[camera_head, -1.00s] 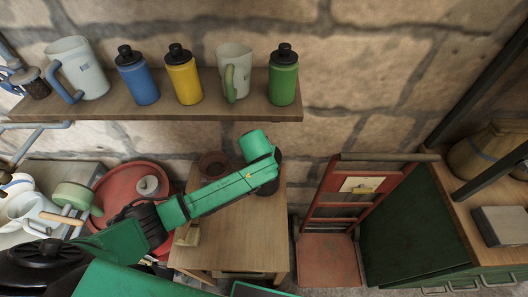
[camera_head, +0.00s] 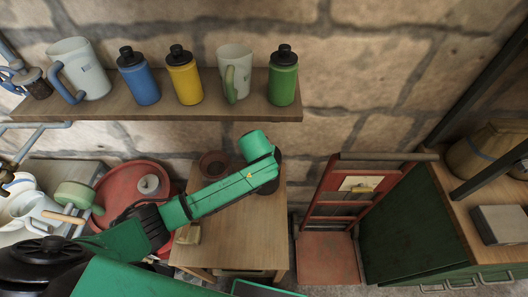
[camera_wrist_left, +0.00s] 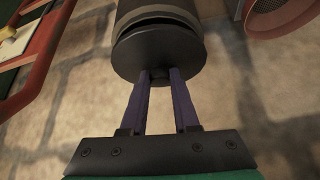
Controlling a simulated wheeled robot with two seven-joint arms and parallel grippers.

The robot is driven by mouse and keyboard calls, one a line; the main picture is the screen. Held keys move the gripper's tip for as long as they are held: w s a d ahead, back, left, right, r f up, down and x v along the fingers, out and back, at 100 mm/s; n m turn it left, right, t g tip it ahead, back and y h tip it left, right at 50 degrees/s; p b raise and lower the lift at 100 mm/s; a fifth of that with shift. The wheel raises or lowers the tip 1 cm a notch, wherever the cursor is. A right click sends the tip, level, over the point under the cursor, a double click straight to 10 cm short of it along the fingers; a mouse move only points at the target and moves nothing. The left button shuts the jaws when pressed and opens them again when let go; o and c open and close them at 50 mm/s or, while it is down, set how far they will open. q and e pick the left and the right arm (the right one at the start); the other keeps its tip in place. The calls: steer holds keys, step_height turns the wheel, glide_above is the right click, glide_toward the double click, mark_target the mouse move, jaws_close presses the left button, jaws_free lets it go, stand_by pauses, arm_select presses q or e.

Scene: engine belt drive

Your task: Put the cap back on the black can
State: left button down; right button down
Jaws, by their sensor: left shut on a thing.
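The black can (camera_wrist_left: 157,14) shows at the top of the left wrist view. Its cap (camera_wrist_left: 160,50), a dark disc with a small knob, is at the can's end. A dark gap shows between the cap and the can's paler rim, so I cannot tell whether they touch. My left gripper (camera_wrist_left: 159,76) is shut on the cap's knob, one finger on each side. In the head view my left arm reaches over the small wooden table (camera_head: 232,235). There its hand covers most of the can, and the fingertips are hidden. My right gripper is not in view.
A red-brown pot (camera_head: 214,165) stands left of the can. A small block (camera_head: 188,235) lies on the table's left side. A shelf (camera_head: 200,114) with bottles and mugs hangs above. The table's front is clear.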

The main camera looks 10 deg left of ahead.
arm_select(q)
steer(key=shift+f+b, duration=0.35)
steer(key=shift+f, duration=0.3)
steer(key=c, duration=0.6)
jaws_free()
steer(key=b+v, duration=0.1)
steer(key=v, duration=1.3)
steer(key=shift+s+r+b, duration=0.15)
steer(key=shift+r+b, duration=0.1)
steer(key=shift+b, duration=0.05)
